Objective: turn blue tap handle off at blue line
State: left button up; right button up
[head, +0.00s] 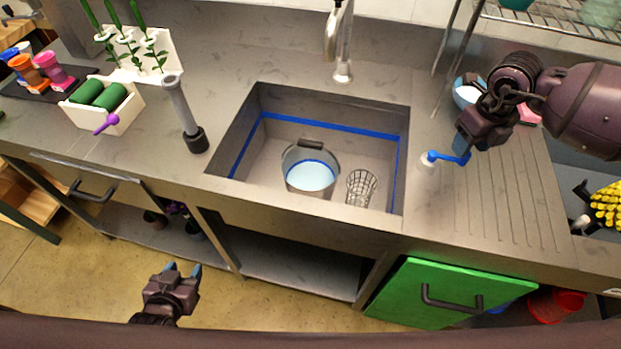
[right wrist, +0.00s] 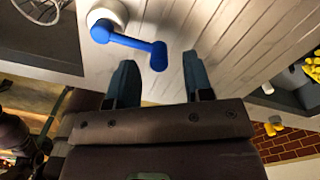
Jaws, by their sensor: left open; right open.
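The blue tap handle (head: 452,157) sits on a white base on the counter, right of the sink. In the right wrist view the handle (right wrist: 130,42) lies just ahead of my fingertips, its free end near the gap between them. My right gripper (head: 474,150) is open and close to the handle's right end; I cannot tell whether it touches. The fingers also show open in the right wrist view (right wrist: 158,75). A blue line (head: 330,128) runs around the inside of the sink. A bucket (head: 310,172) in the sink holds pale water. My left gripper (head: 184,270) is open and empty, low in front of the counter.
The faucet (head: 341,40) stands behind the sink (head: 255,100). A wire basket (head: 361,186) sits beside the bucket. A bowl (head: 466,92) is behind my right gripper. A grey cylinder (head: 183,112) stands left of the sink. The ribbed drainboard (head: 500,205) is clear.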

jog(key=shift+r+p, duration=1.3)
jog(key=shift+r, duration=1.3)
pick_arm(q)
jog(key=r, duration=0.2)
jog(key=w+r, duration=0.1)
jog(key=r, duration=0.1)
jog(key=shift+s+f, duration=0.1)
